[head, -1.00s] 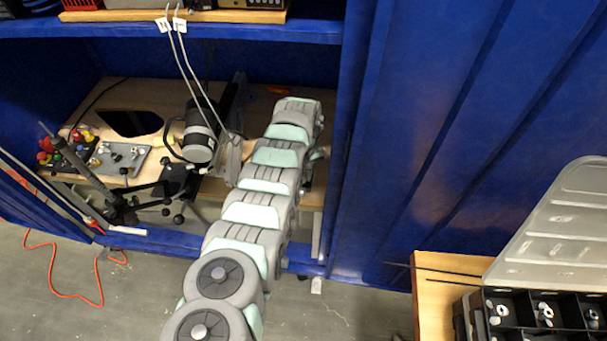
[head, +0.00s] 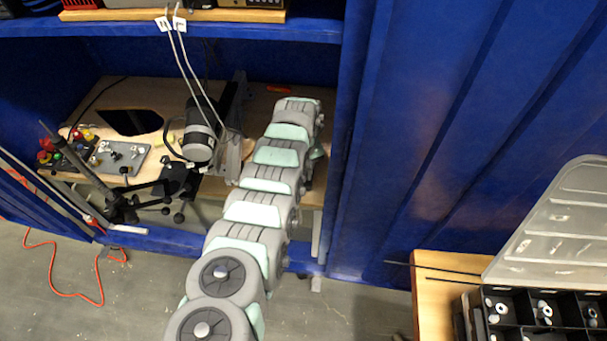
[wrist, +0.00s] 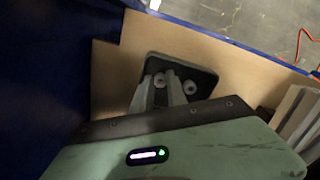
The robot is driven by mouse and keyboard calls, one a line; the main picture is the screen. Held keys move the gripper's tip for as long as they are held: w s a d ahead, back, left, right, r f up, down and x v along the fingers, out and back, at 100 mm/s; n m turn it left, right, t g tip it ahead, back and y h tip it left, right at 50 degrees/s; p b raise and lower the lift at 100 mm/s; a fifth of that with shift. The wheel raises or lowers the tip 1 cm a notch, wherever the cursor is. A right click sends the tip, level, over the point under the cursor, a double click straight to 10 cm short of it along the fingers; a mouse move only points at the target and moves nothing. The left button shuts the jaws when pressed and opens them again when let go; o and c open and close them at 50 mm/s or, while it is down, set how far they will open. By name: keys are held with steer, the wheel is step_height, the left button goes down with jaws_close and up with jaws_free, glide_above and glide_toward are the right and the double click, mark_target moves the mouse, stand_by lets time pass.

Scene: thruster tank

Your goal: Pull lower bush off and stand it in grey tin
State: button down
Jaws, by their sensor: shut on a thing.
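A dark grey square tray, likely the grey tin (wrist: 182,58), lies on the wooden board just beyond the fingertips. I cannot tell whether the held bush touches the tin. In the head view my arm hides the gripper and the tin.
A blue panel (wrist: 40,80) stands close on the left in the wrist view. In the head view a dark cylindrical motor (head: 199,143) on an upright grey plate (head: 233,135) stands left of my arm. A blue wall (head: 440,130) is on the right.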

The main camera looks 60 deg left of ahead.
steer(key=shift+f, duration=0.2)
stand_by(0.3)
steer(key=c, duration=1.2)
jaws_free()
steer(key=shift+s, duration=0.1)
steer(key=shift+c, duration=0.2)
steer(key=shift+r, duration=0.15)
